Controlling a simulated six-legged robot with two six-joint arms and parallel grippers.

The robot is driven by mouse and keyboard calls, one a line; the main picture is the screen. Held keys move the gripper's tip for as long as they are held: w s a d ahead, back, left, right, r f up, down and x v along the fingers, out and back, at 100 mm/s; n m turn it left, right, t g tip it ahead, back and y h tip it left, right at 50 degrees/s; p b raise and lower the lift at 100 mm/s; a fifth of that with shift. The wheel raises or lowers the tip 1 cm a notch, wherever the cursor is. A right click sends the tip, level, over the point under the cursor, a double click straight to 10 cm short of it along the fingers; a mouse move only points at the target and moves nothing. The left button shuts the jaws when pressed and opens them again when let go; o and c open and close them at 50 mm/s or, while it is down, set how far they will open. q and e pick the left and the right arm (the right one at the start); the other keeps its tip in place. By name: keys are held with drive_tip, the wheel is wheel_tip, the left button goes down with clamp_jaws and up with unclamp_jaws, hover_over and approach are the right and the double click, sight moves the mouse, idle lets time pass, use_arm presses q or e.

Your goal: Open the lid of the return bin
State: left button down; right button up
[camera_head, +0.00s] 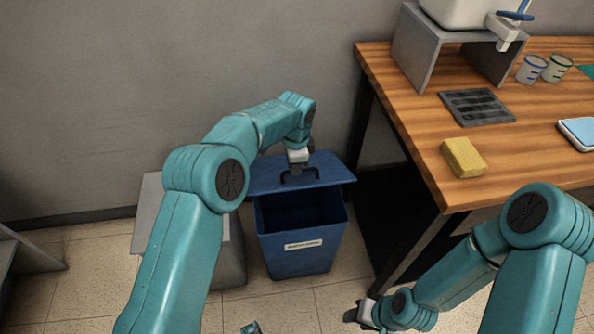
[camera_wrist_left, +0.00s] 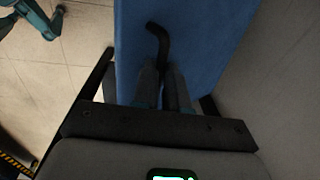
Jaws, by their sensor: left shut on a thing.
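The return bin (camera_head: 301,252) is a blue box with a white label, standing on the floor left of the table. Its blue lid (camera_head: 330,169) sits back toward the wall, and the dark inside of the bin shows in front of it. A black handle (camera_head: 300,181) stands on the lid. My left gripper (camera_head: 298,165) is at this handle, shut on it. In the left wrist view the fingers (camera_wrist_left: 163,88) close on the dark handle (camera_wrist_left: 157,38) against the blue lid (camera_wrist_left: 190,35). My right gripper (camera_head: 360,314) is low over the floor, away from the bin; its finger gap is unclear.
A grey box (camera_head: 232,255) stands left of the bin, partly behind my left arm. The wooden table (camera_head: 400,95) at right holds a yellow sponge (camera_head: 463,157), a dark tray (camera_head: 476,107), two cups (camera_head: 531,68) and a grey stand (camera_head: 415,50). The wall is close behind the bin.

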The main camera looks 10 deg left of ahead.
use_arm(q)
drive_tip(key=shift+w+a+r+p, duration=0.4)
drive_tip(key=shift+w+r+p, duration=0.2)
drive_tip(key=shift+w, duration=0.2)
drive_tip(key=shift+w+a+p, duration=0.15)
drive_tip(key=shift+w+p, duration=0.15)
drive_tip(key=shift+w, duration=0.05)
drive_tip(key=c, duration=1.4)
unclamp_jaws()
drive_tip(key=shift+f, duration=0.1)
drive_tip(key=shift+o, duration=1.2)
drive_tip(key=shift+w+f, duration=0.25)
drive_tip(key=shift+w, duration=0.1)
drive_tip(key=shift+s+r, duration=0.3)
drive_tip(key=shift+r, duration=0.05)
drive_tip(key=shift+w+f, duration=0.1)
drive_tip(key=shift+w, duration=0.05)
